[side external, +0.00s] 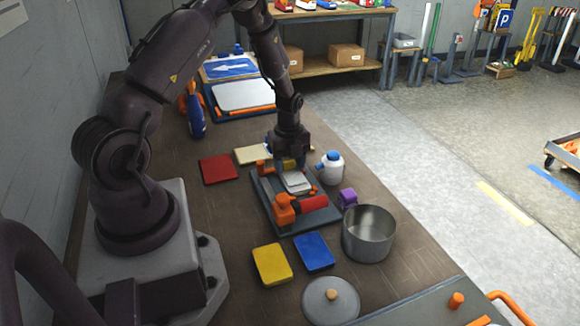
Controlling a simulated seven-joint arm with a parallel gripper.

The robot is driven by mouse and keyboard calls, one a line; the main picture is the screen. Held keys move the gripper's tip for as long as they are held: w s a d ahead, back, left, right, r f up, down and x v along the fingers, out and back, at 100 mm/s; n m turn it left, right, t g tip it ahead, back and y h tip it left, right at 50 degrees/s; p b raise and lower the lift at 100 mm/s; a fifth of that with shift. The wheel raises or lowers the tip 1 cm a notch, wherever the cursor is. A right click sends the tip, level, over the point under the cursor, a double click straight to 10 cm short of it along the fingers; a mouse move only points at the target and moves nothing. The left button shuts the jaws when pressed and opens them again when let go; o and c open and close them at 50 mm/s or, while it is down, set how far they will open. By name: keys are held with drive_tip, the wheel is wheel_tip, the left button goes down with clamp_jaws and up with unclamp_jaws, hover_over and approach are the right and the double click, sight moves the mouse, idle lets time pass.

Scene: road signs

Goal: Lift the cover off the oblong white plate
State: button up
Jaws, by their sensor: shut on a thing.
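An oblong white plate (297,181) lies in a dark tray-like fixture (262,196) in the middle of the bench, between orange parts. My gripper (289,161) points down over the far end of the plate. It is shut on a small yellow piece (288,164) at its fingertips. I cannot tell whether this yellow piece is part of the cover, or whether it touches the plate. The fingers and the far end of the plate are partly hidden by the gripper body. No separate cover can be made out clearly.
A red and orange tool (300,206) lies at the fixture's near end. A white bottle with blue cap (329,167) and a purple block (347,197) stand to the right. A steel pot (369,235), its lid (331,301), yellow (271,265) and blue (314,251) plates are nearer.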

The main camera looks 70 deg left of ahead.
drive_tip(key=shift+r, duration=0.35)
wheel_tip(320, 180, up, 2)
drive_tip(key=shift+r, duration=0.25)
drive_tip(key=s+d+r, duration=0.7)
drive_tip(key=s+r, duration=0.4)
drive_tip(key=r, duration=0.2)
drive_tip(key=shift+s+d, duration=0.3)
drive_tip(key=shift+d, duration=0.1)
drive_tip(key=shift+r, duration=0.1)
